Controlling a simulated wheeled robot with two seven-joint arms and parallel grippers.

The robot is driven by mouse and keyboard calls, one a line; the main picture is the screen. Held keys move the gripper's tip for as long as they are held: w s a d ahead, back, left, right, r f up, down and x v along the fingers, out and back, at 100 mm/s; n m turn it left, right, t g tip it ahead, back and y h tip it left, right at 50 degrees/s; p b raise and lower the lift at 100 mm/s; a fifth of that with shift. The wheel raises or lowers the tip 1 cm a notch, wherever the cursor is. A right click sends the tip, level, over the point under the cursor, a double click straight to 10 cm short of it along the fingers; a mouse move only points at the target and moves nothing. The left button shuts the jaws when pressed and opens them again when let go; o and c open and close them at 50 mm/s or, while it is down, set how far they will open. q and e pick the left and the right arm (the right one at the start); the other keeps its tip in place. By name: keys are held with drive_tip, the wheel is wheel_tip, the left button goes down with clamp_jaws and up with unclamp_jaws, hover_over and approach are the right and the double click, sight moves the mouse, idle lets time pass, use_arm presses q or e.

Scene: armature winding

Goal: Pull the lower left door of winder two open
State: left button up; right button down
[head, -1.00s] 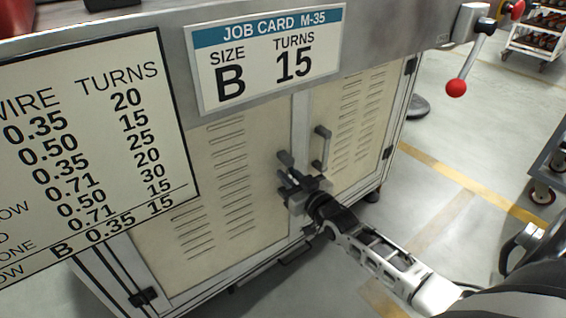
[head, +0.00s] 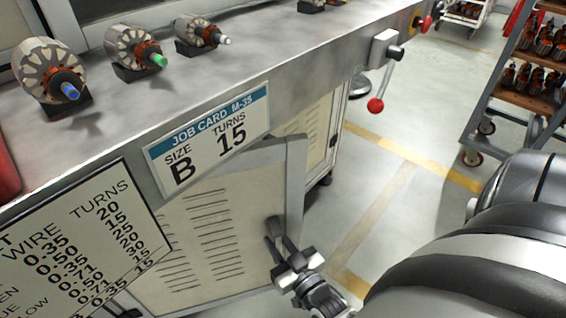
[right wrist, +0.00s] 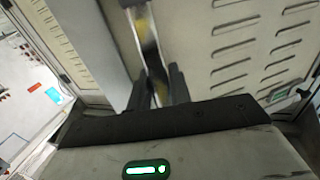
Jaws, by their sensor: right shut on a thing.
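The lower left door (head: 205,225) is a beige louvred panel with a grey edge, under the worktop of the winder. Its right edge stands out from the cabinet, so it is partly open. My right gripper (head: 278,236) is shut on the door's upright handle near that edge. In the right wrist view, the handle (right wrist: 147,42) runs down between the two dark fingers (right wrist: 158,90), beside the louvred door (right wrist: 235,55). The handle's gripped part is mostly hidden. My left gripper is not in view.
The right door (head: 318,128) looks closed. A job card (head: 208,132) and a turns chart (head: 85,245) hang in front. Several armatures (head: 133,52) stand on the worktop. A red-knobbed lever (head: 376,105) sticks out at the corner. Floor is clear towards the cart (head: 485,120).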

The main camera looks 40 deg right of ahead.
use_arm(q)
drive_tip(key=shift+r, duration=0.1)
use_arm(e)
drive_tip(key=shift+s+a, duration=0.1)
drive_tip(key=shift+s, duration=0.15)
drive_tip(key=c, duration=1.3)
unclamp_jaws()
